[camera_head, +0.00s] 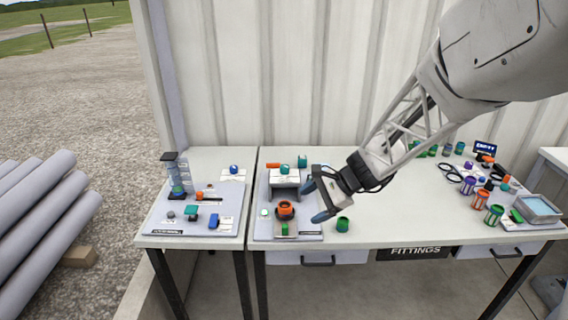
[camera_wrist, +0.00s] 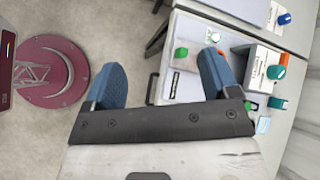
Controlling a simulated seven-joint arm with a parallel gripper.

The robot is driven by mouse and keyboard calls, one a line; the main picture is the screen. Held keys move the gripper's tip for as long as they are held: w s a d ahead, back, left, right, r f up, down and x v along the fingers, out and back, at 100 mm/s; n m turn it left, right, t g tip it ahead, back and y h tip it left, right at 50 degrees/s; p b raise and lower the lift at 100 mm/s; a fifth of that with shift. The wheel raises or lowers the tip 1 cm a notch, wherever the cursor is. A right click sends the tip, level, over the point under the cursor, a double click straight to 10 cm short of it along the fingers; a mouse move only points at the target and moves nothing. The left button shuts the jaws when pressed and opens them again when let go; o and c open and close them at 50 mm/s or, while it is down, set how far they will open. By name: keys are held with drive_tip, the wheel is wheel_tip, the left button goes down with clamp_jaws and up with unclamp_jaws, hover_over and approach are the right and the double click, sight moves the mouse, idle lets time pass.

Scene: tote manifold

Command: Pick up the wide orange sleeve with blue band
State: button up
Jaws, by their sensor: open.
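Another orange ring-shaped part (camera_head: 286,210) sits on the grey board at the table's left end. My gripper (camera_head: 316,201) is open and empty above the right edge of that board, well left of the two sleeves. In the wrist view its blue fingers (camera_wrist: 160,68) are apart with nothing between them; neither sleeve is clear there.
Purple sleeves (camera_head: 468,186), black rings and a grey tray (camera_head: 540,207) crowd the right end. A raised grey block (camera_head: 285,180) stands left of my gripper. The table's middle is mostly clear.

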sight(289, 205)
drive_tip(key=w+f+m+t+y, duration=0.1)
drive_tip(key=w+f+m, duration=0.2)
drive_tip(key=w+f, duration=0.1)
drive_tip(key=w+f+m+t+y, duration=0.1)
drive_tip(key=w+f+m, duration=0.2)
drive_tip(key=w+f, duration=0.2)
drive_tip(key=w+f+m+t+y, duration=0.1)
drive_tip(key=w+f+m, duration=0.2)
drive_tip(key=w+f, duration=0.2)
drive_tip(key=shift+w+a+t, duration=0.2)
drive_tip(key=shift+w+t, duration=0.1)
drive_tip(key=shift+w, duration=0.55)
drive_tip(key=shift+r, duration=0.1)
drive_tip(key=shift+x, duration=1.25)
drive_tip(key=shift+a, duration=0.1)
drive_tip(key=shift+x, duration=2.55)
